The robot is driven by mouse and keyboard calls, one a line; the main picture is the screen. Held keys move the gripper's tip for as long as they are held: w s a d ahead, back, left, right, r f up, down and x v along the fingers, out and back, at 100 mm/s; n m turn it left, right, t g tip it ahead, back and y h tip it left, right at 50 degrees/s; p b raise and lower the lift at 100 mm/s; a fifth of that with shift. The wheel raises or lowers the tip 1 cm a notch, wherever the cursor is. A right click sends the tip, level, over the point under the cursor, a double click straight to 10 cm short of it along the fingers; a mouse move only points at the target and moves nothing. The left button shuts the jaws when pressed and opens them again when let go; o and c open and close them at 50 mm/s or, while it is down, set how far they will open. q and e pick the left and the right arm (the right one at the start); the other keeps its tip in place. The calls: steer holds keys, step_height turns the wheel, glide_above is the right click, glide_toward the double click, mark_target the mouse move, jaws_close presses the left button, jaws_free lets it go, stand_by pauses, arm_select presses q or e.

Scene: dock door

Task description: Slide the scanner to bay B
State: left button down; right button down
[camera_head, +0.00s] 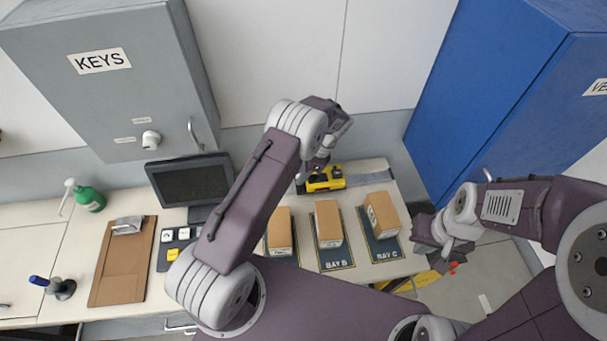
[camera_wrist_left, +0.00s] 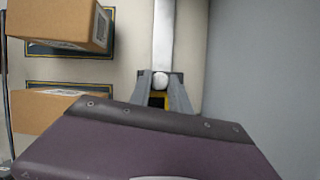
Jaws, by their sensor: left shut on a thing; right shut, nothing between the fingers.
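The yellow and black scanner (camera_head: 328,179) sits on a metal rail (camera_head: 368,178) along the back of the bench, behind the bay B box. My left gripper (camera_head: 306,181) reaches down to it from above and is shut on it. In the left wrist view the fingers (camera_wrist_left: 161,84) close around a part with a pale round knob, with yellow of the scanner (camera_wrist_left: 156,101) below. The bay B mat (camera_head: 337,259) holds a cardboard box (camera_head: 328,223). My right gripper (camera_head: 436,252) is shut and empty, off the bench's right end.
Another box (camera_head: 381,214) stands on the bay C mat (camera_head: 387,251), and one (camera_head: 280,230) is partly hidden by my left arm. A monitor (camera_head: 190,182), clipboard (camera_head: 122,262) and green bottle (camera_head: 89,198) are left. A blue cabinet (camera_head: 490,85) stands right.

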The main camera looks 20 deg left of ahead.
mark_target(313, 178)
arm_select(q)
steer(key=c, duration=1.2)
jaws_free()
steer(key=shift+d, duration=0.1)
steer(key=shift+r, duration=0.15)
steer(key=b+v, duration=0.3)
steer(key=v, duration=0.5)
steer(key=shift+w, duration=0.1)
steer(key=shift+d+r, duration=0.1)
steer(key=shift+r, duration=0.25)
